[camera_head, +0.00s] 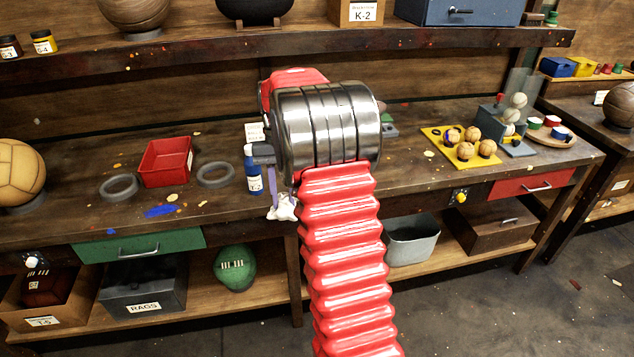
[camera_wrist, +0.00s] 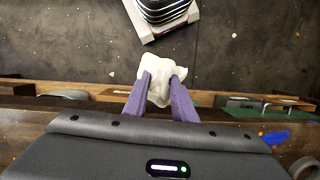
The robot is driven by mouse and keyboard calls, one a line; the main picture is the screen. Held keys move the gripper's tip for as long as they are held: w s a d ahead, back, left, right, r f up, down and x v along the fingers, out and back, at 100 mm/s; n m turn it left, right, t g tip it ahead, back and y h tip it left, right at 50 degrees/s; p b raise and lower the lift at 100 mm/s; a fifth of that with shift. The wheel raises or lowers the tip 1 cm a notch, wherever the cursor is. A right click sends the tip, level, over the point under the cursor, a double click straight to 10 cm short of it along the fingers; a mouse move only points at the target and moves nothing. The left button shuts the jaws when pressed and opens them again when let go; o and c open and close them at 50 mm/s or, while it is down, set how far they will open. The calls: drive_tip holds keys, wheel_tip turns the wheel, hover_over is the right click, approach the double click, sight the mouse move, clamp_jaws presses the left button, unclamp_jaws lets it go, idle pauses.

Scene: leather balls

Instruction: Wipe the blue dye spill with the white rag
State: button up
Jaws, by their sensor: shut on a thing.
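The white rag (camera_wrist: 160,88) is held between the two purple fingers of my gripper (camera_wrist: 162,95) in the wrist view. In the head view the rag (camera_head: 283,207) hangs bunched below my gripper (camera_head: 275,190), in front of the bench's front edge. My arm hides part of the gripper there. The blue dye spill (camera_head: 161,211) is a smear on the bench top, left of my gripper and apart from the rag. In the wrist view the spill (camera_wrist: 276,137) shows at the right.
A red tray (camera_head: 167,162) stands behind the spill, with grey rings (camera_head: 119,187) and (camera_head: 215,174) on either side. A blue bottle (camera_head: 253,172) stands close to my gripper. A green drawer (camera_head: 138,246) and a box labelled RAGS (camera_head: 143,290) are below.

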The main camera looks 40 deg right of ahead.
drive_tip(key=w+a+f+n, duration=0.1)
drive_tip(key=a+f+n, duration=0.1)
drive_tip(key=a, duration=0.5)
drive_tip(key=w+a+f+n+h, duration=0.1)
drive_tip(key=w+a+f+n, duration=0.1)
drive_tip(key=a, duration=0.6)
drive_tip(key=w+a+f+n, duration=0.2)
drive_tip(key=a+f, duration=0.1)
drive_tip(key=a, duration=0.5)
drive_tip(key=shift+a+f+n+g+h, duration=0.2)
drive_tip(key=shift+f+n+g+h, duration=0.1)
drive_tip(key=shift+h, duration=0.1)
drive_tip(key=shift+s, duration=0.1)
